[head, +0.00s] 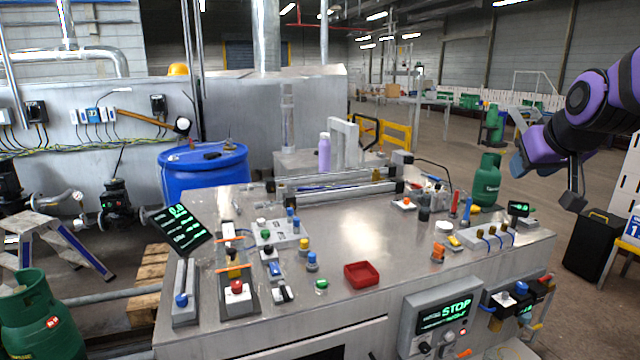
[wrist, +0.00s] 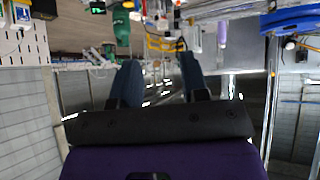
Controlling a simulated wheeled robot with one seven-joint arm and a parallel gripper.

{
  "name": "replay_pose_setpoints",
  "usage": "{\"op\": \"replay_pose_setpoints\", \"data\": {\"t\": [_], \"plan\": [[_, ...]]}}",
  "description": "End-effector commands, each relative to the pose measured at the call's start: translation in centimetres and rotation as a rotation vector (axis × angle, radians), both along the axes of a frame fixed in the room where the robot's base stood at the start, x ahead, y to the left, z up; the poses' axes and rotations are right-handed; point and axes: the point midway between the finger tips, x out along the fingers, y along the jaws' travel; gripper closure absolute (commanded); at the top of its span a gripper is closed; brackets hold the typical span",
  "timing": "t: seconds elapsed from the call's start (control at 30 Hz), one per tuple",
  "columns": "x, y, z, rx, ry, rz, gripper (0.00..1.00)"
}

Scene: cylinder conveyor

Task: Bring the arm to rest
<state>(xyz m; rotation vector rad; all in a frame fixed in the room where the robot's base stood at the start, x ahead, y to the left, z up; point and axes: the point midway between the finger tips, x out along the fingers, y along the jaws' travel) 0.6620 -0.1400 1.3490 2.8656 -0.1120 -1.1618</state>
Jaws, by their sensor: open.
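My arm (head: 607,95), purple and black, is raised at the right edge of the head view, to the right of the workbench and clear of it. My gripper (head: 548,182) hangs at the arm's lower end, above the floor beyond the bench's right end. In the wrist view my gripper (wrist: 160,78) shows two blue fingers spread apart with nothing between them. The wrist picture looks upside down, with the bench things along its top.
A blue barrel (head: 205,168) stands at left. A black case (head: 597,245) stands on the floor below my arm.

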Motion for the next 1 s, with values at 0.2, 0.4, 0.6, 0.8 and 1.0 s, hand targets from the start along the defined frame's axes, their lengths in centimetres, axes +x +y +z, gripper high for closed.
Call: {"op": "replay_pose_setpoints", "data": {"t": [0.2,0.4,0.6,0.8,1.0], "plan": [[-9.1,3.8,-0.1,0.052,0.121,0.032,0.59],[-16.9,6.1,-1.4,0.077,0.236,0.042,0.59],[-21.9,7.0,-2.8,0.08,0.315,0.04,0.59],[-23.3,7.2,-3.3,0.082,0.34,0.036,0.59],[-23.2,7.2,-3.3,0.082,0.34,0.036,0.59]]}}
